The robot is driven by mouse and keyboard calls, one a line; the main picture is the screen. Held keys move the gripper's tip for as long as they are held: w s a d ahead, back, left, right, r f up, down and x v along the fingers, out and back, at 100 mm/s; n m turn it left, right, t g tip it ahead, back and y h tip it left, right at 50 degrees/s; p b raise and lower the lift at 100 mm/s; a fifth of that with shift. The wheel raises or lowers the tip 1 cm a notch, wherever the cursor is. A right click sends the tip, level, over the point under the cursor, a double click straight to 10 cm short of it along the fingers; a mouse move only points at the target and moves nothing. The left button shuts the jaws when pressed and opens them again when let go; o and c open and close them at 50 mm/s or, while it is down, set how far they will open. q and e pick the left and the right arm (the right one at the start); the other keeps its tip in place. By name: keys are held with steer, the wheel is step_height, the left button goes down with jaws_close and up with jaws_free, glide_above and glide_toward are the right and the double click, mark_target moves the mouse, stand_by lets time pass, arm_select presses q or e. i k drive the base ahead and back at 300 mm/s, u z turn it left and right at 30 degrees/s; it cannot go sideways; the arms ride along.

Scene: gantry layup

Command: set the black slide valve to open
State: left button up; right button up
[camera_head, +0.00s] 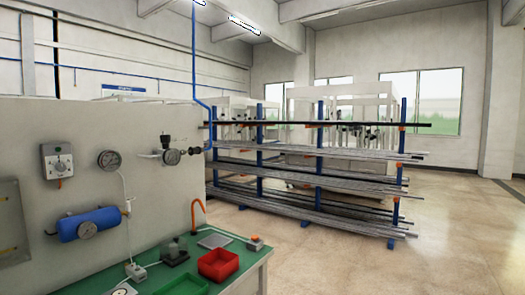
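A small dark fitting (196,150) sits at the right end of the air line on the grey wall panel, beside a round gauge (172,157). It may be the black slide valve, but it is too small to tell its slide position. Neither of my grippers shows in the head view.
A green bench (238,276) stands below the panel (150,120) with a red tray (218,264), a grey plate (215,241) and an orange-topped box (255,243). A blue tank (90,224) hangs on the panel. A pipe rack (320,185) stands behind; floor at right is clear.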

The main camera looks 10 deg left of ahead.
mark_target(197, 150)
steer(key=z, duration=0.75)
steer(key=i, duration=1.9)
steer(key=u, duration=1)
steer(key=i, duration=0.7)
steer(key=u, duration=0.8)
